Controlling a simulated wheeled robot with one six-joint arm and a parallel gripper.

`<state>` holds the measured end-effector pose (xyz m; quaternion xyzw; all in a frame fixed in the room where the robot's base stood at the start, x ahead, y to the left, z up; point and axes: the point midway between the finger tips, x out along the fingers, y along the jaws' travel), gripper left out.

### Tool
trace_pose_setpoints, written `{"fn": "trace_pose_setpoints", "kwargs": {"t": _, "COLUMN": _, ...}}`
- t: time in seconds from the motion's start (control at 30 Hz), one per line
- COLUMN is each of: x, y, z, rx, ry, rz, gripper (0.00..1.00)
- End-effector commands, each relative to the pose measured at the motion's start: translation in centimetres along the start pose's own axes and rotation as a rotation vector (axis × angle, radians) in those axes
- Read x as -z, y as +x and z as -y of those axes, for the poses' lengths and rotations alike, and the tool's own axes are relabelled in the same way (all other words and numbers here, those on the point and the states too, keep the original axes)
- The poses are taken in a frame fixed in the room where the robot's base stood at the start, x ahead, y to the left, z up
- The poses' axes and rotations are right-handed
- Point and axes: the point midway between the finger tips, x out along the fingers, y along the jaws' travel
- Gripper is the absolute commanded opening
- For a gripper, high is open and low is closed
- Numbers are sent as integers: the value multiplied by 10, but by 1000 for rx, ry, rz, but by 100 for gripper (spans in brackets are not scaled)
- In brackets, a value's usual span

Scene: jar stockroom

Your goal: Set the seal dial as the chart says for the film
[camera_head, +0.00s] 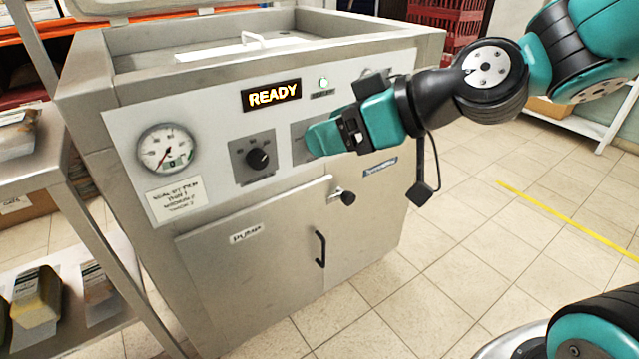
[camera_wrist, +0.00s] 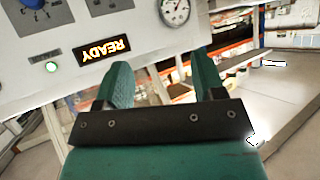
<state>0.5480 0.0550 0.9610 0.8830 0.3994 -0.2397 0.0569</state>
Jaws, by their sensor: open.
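A dial with a black knob (camera_head: 257,158) sits on a dark plate in the machine's front panel; its label and pointer setting are too small to read. The chart (camera_head: 178,197) is a white card under the gauge; its blurred lines seem to read thin 1, medium 2, thick 3. My gripper (camera_head: 330,139) is open and empty in front of the panel, right of that dial, partly covering a second plate (camera_head: 299,142). In the wrist view my gripper's fingers (camera_wrist: 163,78) are apart, and a dark blue knob (camera_wrist: 33,4) shows at the top left. I see no film clearly.
The lit READY display (camera_head: 271,95), a green lamp (camera_head: 322,83) and a round gauge (camera_head: 165,150) are on the panel. A door handle (camera_head: 320,249) and dark knob (camera_head: 347,198) stick out below. Shelving (camera_head: 80,210) stands close left.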

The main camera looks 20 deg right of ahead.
Motion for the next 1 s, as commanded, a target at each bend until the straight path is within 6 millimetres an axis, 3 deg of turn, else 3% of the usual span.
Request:
{"fn": "trace_pose_setpoints", "kwargs": {"t": 0.03, "x": -33, "y": 20, "z": -16, "rx": -35, "ry": -9, "rz": -48, "gripper": 63}}
{"fn": "trace_pose_setpoints", "kwargs": {"t": 0.3, "x": -98, "y": 50, "z": -90, "rx": -261, "ry": -85, "rz": -295, "gripper": 63}}
{"fn": "trace_pose_setpoints", "kwargs": {"t": 0.5, "x": -134, "y": 53, "z": -133, "rx": -429, "ry": -122, "rz": -410, "gripper": 63}}
{"fn": "trace_pose_setpoints", "kwargs": {"t": 0.73, "x": -146, "y": 49, "z": -154, "rx": -519, "ry": -139, "rz": -457, "gripper": 63}}
{"fn": "trace_pose_setpoints", "kwargs": {"t": 1.0, "x": -127, "y": 67, "z": -166, "rx": -519, "ry": -137, "rz": -457, "gripper": 63}}
